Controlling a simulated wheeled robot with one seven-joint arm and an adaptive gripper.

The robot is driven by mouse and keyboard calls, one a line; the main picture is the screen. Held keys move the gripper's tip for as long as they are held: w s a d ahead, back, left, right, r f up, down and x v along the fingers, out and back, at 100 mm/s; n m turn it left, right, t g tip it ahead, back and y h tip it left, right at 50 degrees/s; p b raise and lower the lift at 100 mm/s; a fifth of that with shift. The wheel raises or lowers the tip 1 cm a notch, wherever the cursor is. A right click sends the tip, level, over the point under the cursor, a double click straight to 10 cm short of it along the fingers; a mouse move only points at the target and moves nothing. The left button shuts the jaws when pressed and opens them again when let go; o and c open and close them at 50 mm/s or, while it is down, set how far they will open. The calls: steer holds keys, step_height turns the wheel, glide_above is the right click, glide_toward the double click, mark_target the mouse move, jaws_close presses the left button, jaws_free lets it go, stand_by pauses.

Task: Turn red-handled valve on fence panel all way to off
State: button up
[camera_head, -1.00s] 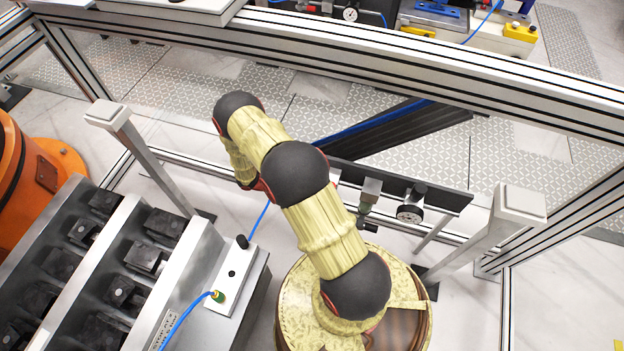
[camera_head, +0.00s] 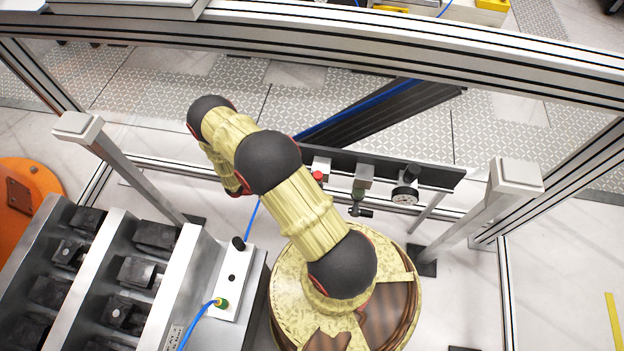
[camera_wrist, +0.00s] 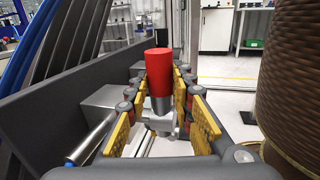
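The red valve handle (camera_wrist: 158,65) stands upright in the wrist view, on a metal fitting beside the dark panel (camera_wrist: 50,120). My gripper (camera_wrist: 161,88) is open, with one yellow-padded finger on each side of the handle's lower part. Gaps show between the fingers and the handle. In the head view a small red knob (camera_head: 317,176) shows on the panel (camera_head: 435,178), just right of my arm; it looks like the same handle. My gripper is hidden behind my arm there.
Fence posts (camera_head: 517,174) stand on both sides. A grey fixture (camera_head: 130,270) and a box with a blue hose (camera_head: 238,262) are at lower left. Blue hoses (camera_wrist: 50,40) run at left in the wrist view.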

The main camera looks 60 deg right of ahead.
steer(key=o, duration=0.5)
steer(key=shift+c, duration=0.2)
steer(key=shift+w, duration=0.15)
steer(key=v, duration=1.1)
steer(key=shift+w+a, duration=0.25)
steer(key=shift+a, duration=0.1)
